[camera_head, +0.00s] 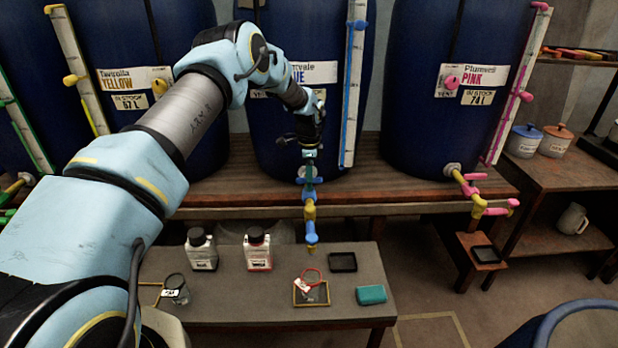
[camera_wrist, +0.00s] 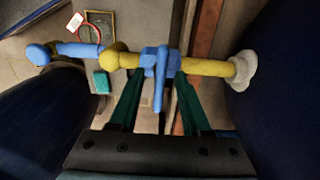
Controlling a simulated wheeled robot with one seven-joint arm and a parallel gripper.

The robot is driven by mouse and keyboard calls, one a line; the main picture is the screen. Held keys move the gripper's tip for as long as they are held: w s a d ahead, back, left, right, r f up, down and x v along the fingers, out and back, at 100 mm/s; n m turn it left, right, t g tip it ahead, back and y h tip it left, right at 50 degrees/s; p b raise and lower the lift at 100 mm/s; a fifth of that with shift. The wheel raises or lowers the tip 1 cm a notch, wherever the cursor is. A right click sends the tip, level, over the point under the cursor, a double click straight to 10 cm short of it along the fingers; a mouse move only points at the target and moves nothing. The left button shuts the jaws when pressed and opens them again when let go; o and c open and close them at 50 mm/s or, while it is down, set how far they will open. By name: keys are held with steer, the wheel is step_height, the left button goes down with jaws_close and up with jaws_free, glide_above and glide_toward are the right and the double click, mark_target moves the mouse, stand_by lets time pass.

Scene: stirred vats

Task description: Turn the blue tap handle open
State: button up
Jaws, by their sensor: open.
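The blue tap (camera_head: 310,210) sticks out from the foot of the middle blue vat, with a yellow body and a blue spout. In the wrist view its yellow pipe (camera_wrist: 215,68) runs across the picture. The blue tap handle (camera_wrist: 161,75) is a lever lying across that pipe. My gripper (camera_head: 309,168) is above the tap, pointing down. In the wrist view its green fingers (camera_wrist: 159,85) are open, one on each side of the handle, with gaps visible on both sides. Whether the fingertips reach below the handle is hard to tell.
A pink tap (camera_head: 480,195) is on the vat to the right. Below the blue tap, a low table (camera_head: 220,300) holds two bottles, a glass jar, a framed tray with a red ring, a black tray and a teal block. A vertical gauge (camera_head: 352,90) stands close right of my wrist.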

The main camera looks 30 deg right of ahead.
jaws_close()
stand_by(0.3)
stand_by(0.3)
